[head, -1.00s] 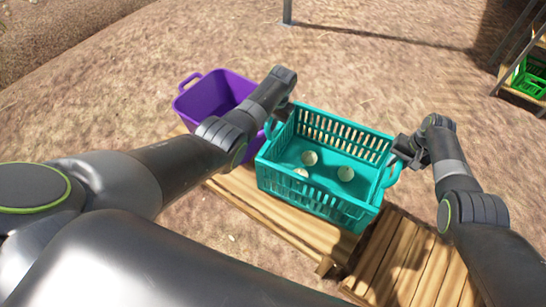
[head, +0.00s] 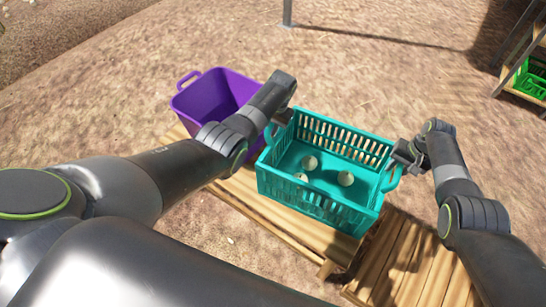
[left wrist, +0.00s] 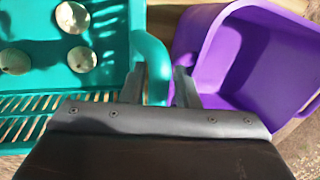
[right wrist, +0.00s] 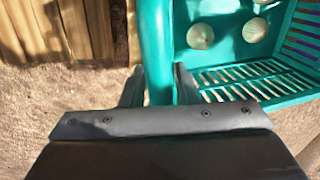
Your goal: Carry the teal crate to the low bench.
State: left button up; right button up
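The teal crate (head: 318,205) sits upright on a wooden plank surface (head: 278,222), with a few pale onions (head: 345,178) inside. My left gripper (left wrist: 158,88) is at the crate's left handle (left wrist: 152,62). Its fingers are apart on either side of the handle, with a visible gap on the purple tub's side. My right gripper (right wrist: 160,88) is at the crate's right handle (right wrist: 155,45). Its fingers straddle that handle and look apart. In the head view, the left fingertips are largely hidden behind the arm. I cannot tell which wooden surface is the low bench.
A purple tub (head: 208,98) stands just left of the crate, close to my left gripper. A slatted wooden surface (head: 412,262) lies at the front right. A rack with a green crate (head: 530,82) stands at the far right. Bare ground lies behind the crate.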

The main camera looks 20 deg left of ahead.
pick_arm(q)
jog(key=shift+o, duration=1.2)
pick_arm(e)
jog(key=shift+o, duration=1.2)
jog(key=shift+r, duration=0.1)
pick_arm(q)
jog(key=shift+r, duration=0.1)
notch_tip(320, 180, up, 12)
jog(key=d, duration=0.2)
jog(key=shift+d+f, duration=0.2)
pick_arm(e)
notch_tip(320, 180, up, 12)
jog(key=d, duration=0.2)
jog(key=shift+s, duration=0.15)
pick_arm(q)
jog(key=shift+s, duration=0.1)
pick_arm(e)
jog(key=shift+d, duration=0.1)
